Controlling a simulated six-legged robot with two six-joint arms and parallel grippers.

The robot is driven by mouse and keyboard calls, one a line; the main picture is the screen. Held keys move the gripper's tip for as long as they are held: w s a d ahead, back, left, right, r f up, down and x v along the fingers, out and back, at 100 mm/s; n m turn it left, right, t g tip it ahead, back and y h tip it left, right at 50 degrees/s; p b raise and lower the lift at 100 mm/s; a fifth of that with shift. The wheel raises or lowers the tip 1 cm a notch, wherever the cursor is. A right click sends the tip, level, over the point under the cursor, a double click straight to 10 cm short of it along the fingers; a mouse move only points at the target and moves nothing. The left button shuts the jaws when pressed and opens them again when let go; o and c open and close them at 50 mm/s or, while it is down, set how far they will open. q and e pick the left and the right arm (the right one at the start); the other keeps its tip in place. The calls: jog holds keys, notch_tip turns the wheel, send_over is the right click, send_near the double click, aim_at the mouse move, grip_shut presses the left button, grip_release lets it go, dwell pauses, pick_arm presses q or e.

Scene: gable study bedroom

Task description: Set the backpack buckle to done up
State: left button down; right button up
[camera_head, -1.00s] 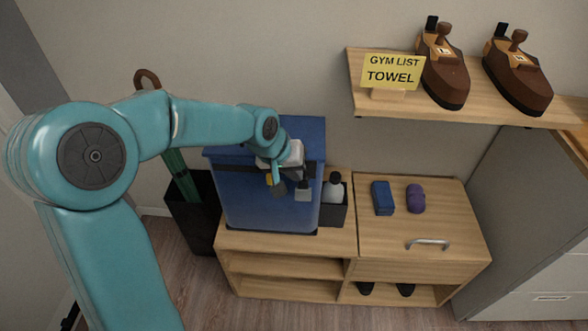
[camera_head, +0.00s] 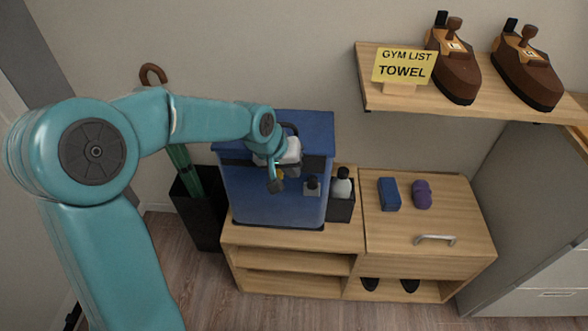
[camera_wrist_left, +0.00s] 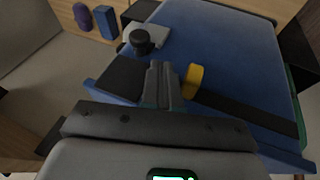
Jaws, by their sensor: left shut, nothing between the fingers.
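The blue backpack (camera_head: 275,205) stands upright on the wooden bench. A dark strap (camera_wrist_left: 245,115) crosses its front. A grey plate with a black knob (camera_head: 312,187) sits on the front, right of my left gripper; it also shows in the wrist view (camera_wrist_left: 142,39). My right gripper is out of view.
A dark holder with a white bottle (camera_head: 343,186) stands right of the backpack. A blue block (camera_head: 389,194) and a purple roll (camera_head: 422,194) lie on the bench. A shelf (camera_head: 470,108) with shoes and a yellow sign (camera_head: 404,68) hangs above. A black bin (camera_head: 200,210) stands left.

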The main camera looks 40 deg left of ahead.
pick_arm(q)
jog(key=p+v, duration=0.2)
jog(key=v, duration=0.8)
jog(key=shift+r, duration=0.4)
jog(key=shift+w+a, duration=0.1)
